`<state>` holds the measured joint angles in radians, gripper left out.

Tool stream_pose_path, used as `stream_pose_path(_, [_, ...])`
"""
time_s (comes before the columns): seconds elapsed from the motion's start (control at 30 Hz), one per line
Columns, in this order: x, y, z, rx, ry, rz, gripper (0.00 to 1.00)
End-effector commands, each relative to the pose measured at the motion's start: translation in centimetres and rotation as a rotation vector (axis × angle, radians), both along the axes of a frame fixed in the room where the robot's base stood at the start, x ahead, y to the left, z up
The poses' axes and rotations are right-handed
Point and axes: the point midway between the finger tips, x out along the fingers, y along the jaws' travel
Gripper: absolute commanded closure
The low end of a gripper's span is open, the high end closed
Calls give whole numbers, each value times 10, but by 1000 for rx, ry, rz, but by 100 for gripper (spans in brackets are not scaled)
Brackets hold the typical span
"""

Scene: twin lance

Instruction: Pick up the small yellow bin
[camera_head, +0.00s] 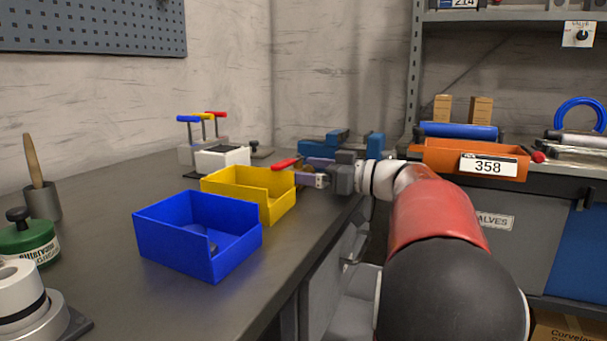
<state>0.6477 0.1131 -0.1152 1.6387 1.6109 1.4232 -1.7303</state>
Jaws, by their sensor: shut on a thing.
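The small yellow bin (236,187) is on the grey workbench, just behind a blue bin. It looks upright and seems to rest on the bench. My gripper (302,174) reaches in from the right and is shut on the right-hand wall of the yellow bin, near its upper rim. The fingertips are small in this view, and the exact contact is partly hidden.
The blue bin (165,225) stands close in front of the yellow bin. A white block (222,159) and several T-handled tools (204,128) are behind it. A red-handled object (286,162) lies beside my gripper. An orange bin (440,158) stands at right.

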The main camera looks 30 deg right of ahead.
Motion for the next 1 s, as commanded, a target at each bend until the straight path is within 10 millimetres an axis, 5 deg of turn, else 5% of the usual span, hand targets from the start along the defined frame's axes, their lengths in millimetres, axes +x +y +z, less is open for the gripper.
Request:
stream_pose_path(0.27, [-12, -10, 6, -1, -3, -3, 45])
stream_pose_path(1.0, [-120, -93, 6, -1, -2, -4, 45])
